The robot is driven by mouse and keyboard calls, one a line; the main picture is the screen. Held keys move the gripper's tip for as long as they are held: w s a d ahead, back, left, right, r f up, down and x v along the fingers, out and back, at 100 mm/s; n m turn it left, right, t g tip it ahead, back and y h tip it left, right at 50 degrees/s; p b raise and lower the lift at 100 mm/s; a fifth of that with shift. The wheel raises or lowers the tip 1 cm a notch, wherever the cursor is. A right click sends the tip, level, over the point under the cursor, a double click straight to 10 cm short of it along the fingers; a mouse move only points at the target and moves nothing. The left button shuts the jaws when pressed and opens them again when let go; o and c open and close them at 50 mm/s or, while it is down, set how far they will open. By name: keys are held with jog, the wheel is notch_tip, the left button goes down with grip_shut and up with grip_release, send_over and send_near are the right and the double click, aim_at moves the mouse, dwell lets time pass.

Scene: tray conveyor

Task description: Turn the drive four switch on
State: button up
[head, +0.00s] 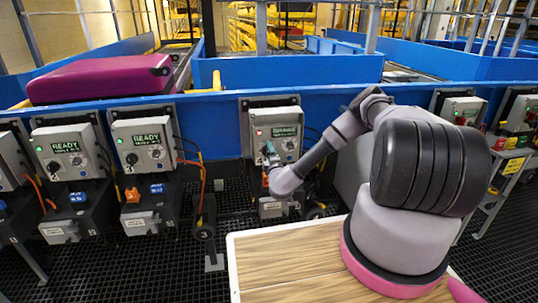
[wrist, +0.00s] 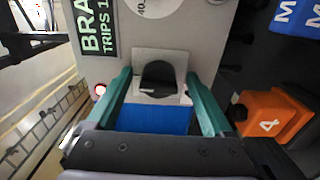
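The drive four control box (head: 278,117) is grey, with a green-lettered screen (head: 285,131) and a small red light (head: 258,133). Its black rotary switch (wrist: 158,75) sits on a light square plate in the wrist view. An orange block marked 4 (wrist: 270,115) lies to the right there. My gripper (head: 267,150) is in front of the lower left of the box face and hides the switch in the head view. In the wrist view, its teal fingers (wrist: 163,83) are spread, one on each side of the switch, with gaps; I cannot tell whether they touch the plate.
Similar control boxes stand left (head: 143,140) and right (head: 461,108) along the blue conveyor frame (head: 290,70). A purple suitcase (head: 100,78) lies on the conveyor at left. A wood-topped surface (head: 285,265) is in front, over black grating (head: 150,270).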

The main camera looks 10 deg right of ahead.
jog(key=s, duration=1.1)
jog(key=shift+w, duration=0.1)
